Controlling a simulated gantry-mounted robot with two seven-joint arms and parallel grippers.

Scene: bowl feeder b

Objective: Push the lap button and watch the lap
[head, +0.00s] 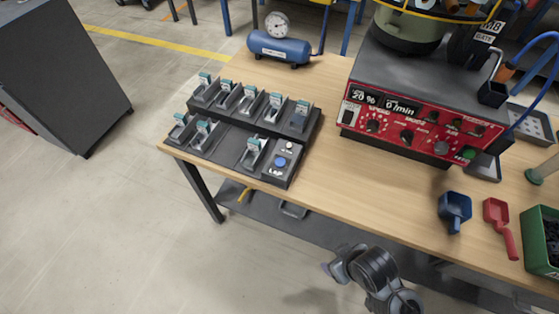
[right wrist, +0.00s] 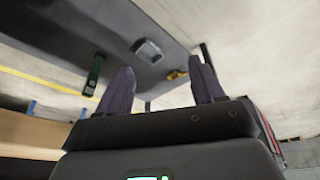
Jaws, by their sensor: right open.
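The lap button is a round blue button (head: 281,161) marked LAP on the front right of a dark stepped rack (head: 228,151), on the left part of the table in the head view. A small white button (head: 289,147) sits just behind it. My right gripper (head: 333,268) is low in the head view, in front of the table edge and well apart from the button. In the right wrist view its two fingers (right wrist: 163,72) are spread with nothing between them. The button is not in the wrist view. My left gripper is out of view.
Several grey-and-teal units (head: 249,95) stand in the rack. A red-fronted feeder (head: 418,130) shows "20 %" and "0 /min". A blue scoop (head: 454,208), red scoop (head: 497,215) and green bin (head: 541,240) are right. A lower shelf (head: 325,226) lies under the table (head: 370,190).

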